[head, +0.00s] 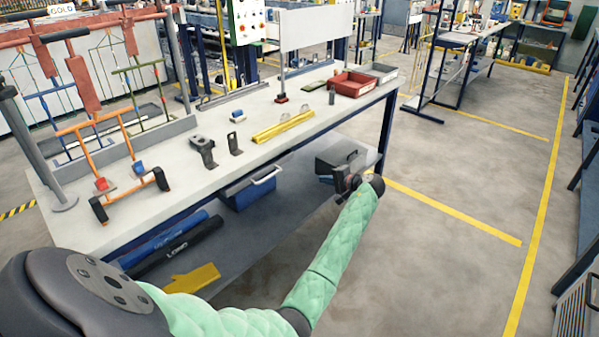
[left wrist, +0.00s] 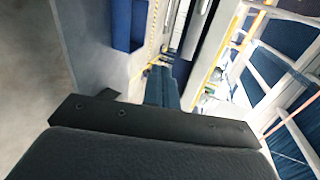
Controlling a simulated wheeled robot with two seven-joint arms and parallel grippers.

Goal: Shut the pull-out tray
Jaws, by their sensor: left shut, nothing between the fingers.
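A blue tray-like box (head: 248,194) with a pale bar handle shows under the front edge of the workbench in the head view. It looks like the pull-out tray, and it sticks out from under the bench top. My left gripper (head: 343,183) is shut and empty, to the right of the blue tray and apart from it. It is beside a dark grey box (head: 333,161) on the lower shelf; I cannot tell if they touch. In the left wrist view the dark gripper body (left wrist: 155,124) fills the bottom. My right gripper is out of view.
The workbench top (head: 225,177) carries a yellow bar (head: 283,127), black brackets (head: 203,150), and a red bin (head: 351,84). The lower shelf (head: 285,212) holds blue and black rolls (head: 180,249) and a yellow piece (head: 193,279). The floor right of my arm is clear.

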